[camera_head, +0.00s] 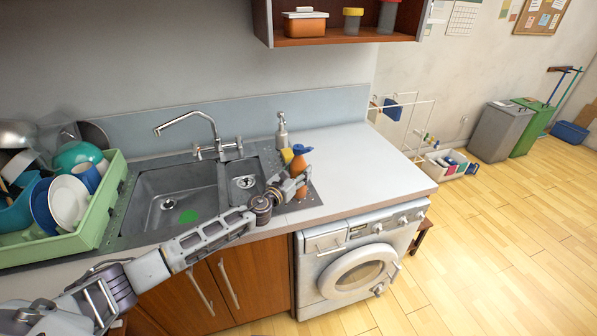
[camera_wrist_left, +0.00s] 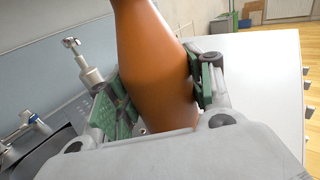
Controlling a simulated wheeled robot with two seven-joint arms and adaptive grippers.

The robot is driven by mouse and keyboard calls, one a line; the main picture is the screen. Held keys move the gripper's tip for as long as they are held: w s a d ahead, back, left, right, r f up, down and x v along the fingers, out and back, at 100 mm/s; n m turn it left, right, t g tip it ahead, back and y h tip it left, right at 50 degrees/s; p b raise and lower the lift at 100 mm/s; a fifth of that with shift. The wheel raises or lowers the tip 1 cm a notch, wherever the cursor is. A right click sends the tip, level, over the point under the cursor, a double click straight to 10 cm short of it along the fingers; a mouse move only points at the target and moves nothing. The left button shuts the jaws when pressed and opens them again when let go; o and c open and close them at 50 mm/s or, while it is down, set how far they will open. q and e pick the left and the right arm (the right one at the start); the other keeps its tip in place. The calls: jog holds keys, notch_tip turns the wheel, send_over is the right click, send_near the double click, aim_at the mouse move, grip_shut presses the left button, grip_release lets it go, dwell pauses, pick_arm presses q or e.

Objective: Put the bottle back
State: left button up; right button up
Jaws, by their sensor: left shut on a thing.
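In the left wrist view the bottle (camera_wrist_left: 158,65) fills the middle, between the green finger pads of my left gripper (camera_wrist_left: 160,88). Its top and base are outside that view, and I cannot tell whether its base touches the surface. My right gripper is not in view.
A soap dispenser (camera_head: 282,131) and a yellow item (camera_head: 287,156) are close behind the bottle. The sink (camera_head: 175,195) and a green dish rack (camera_head: 100,215) full of dishes lie left. The white counter (camera_head: 365,165) at right is clear. A shelf (camera_head: 340,38) hangs above.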

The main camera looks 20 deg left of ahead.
pick_arm(q)
jog(key=o, duration=0.9)
jog(key=shift+c, duration=0.2)
jog(key=shift+f, duration=0.1)
jog(key=v, duration=1.2)
dwell(0.5)
grip_shut()
dwell(0.4)
dwell(0.6)
